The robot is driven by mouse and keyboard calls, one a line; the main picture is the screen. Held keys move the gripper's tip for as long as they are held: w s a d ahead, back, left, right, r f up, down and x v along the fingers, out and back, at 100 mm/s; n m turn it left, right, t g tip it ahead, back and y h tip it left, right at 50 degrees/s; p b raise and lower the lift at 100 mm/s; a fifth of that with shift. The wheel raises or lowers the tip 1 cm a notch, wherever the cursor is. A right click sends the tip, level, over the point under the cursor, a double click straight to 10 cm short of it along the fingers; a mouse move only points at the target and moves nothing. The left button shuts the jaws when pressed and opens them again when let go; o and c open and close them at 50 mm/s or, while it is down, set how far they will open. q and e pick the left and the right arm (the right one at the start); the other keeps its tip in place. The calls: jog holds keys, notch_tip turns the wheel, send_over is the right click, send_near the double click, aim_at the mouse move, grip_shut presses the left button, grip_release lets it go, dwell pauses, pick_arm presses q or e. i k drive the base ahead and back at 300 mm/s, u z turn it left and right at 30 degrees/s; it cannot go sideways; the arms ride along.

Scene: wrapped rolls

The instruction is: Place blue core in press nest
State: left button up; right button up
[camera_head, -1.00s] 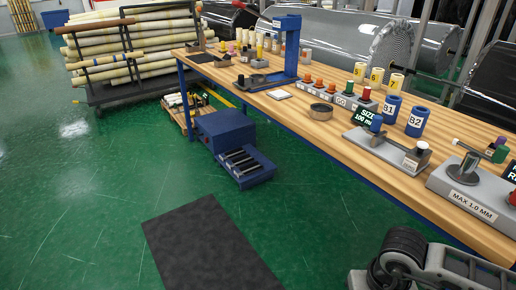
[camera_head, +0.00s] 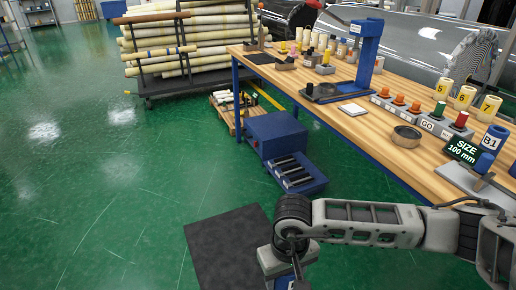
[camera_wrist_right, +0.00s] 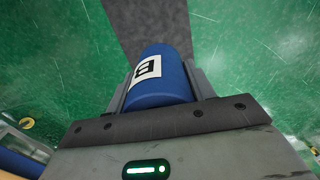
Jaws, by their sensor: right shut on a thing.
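The blue core (camera_wrist_right: 160,82), a blue cylinder with a white label reading "B", is held between the jaws of my right gripper (camera_wrist_right: 158,95) in the right wrist view. In the head view my right gripper (camera_head: 284,276) hangs at the bottom edge, over the floor, and a bit of blue shows there. The blue press (camera_head: 366,55) stands on the workbench at the back, well away from the gripper. Its dark base (camera_head: 325,92) reaches out to the left; the nest is too small to make out clearly. My left gripper is not in view.
The wooden workbench (camera_head: 385,139) carries a white pad (camera_head: 353,109), a round metal ring (camera_head: 406,136), a button box (camera_head: 442,126), yellow numbered cores and a blue B1 core (camera_head: 494,137). A blue floor unit (camera_head: 278,137) stands before the bench. Open green floor lies left.

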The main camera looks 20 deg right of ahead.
aim_at(327, 90)
jog(key=u, duration=0.25)
jog(key=i, duration=2.15)
jog(key=z, duration=1.3)
jog(key=i, duration=1.05)
jog(key=z, duration=1.15)
